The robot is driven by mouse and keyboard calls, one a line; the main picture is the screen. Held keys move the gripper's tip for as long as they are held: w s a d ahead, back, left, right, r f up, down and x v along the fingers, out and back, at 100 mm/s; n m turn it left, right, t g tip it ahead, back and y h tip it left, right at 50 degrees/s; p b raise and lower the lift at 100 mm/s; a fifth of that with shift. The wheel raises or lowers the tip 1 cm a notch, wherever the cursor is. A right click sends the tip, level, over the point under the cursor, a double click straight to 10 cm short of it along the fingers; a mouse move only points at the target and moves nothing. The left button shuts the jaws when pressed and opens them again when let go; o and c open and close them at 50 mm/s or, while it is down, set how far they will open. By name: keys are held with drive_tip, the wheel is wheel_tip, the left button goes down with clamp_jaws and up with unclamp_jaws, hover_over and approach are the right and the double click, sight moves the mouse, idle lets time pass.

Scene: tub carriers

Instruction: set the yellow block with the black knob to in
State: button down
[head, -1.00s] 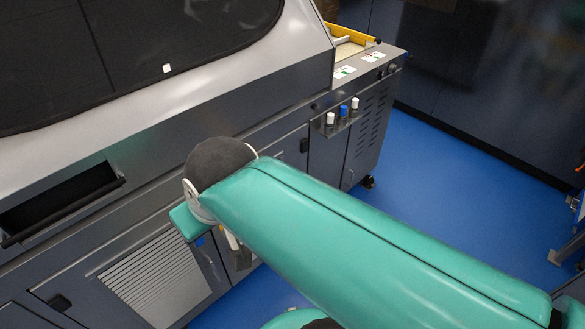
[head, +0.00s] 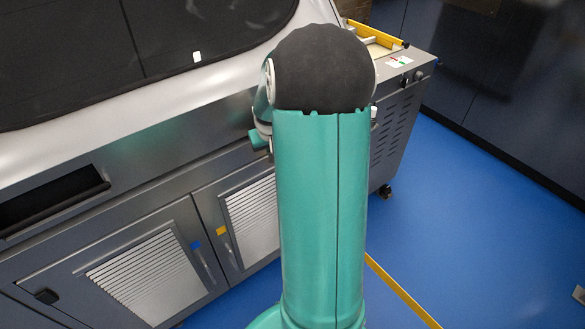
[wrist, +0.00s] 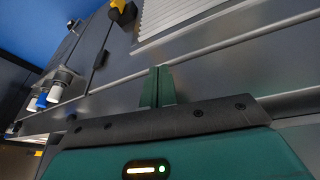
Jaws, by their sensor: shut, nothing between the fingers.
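A yellow piece (wrist: 118,4) with a dark knob-like part (wrist: 122,14) shows at the top edge of the wrist view, beside a pale louvred panel. It is partly cut off, and I cannot read its setting. In the head view my arm covers the area right of the second louvred door, and I do not make out this block there. My gripper (wrist: 158,87) is shut and empty, its two teal fingers together. It is in front of the grey cabinet's face, apart from the yellow piece. In the head view its fingers are hidden behind my arm.
Louvred doors (head: 145,275) line the grey machine, with a blue tag (head: 196,245) and a yellow tag (head: 221,231) near them. A black latch (wrist: 101,58) and bottles (wrist: 54,92) on a small shelf stick out. Blue floor (head: 470,220) is open at right.

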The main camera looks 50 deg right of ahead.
drive_tip(key=s+d+f+m, duration=0.2)
drive_tip(key=s+d+f, duration=0.3)
drive_tip(key=d+f, duration=0.75)
drive_tip(key=x, duration=1)
drive_tip(key=shift+s+a+f, duration=0.15)
drive_tip(key=shift+a+f, duration=0.2)
drive_tip(key=shift+f, duration=0.05)
drive_tip(key=shift+s, duration=0.15)
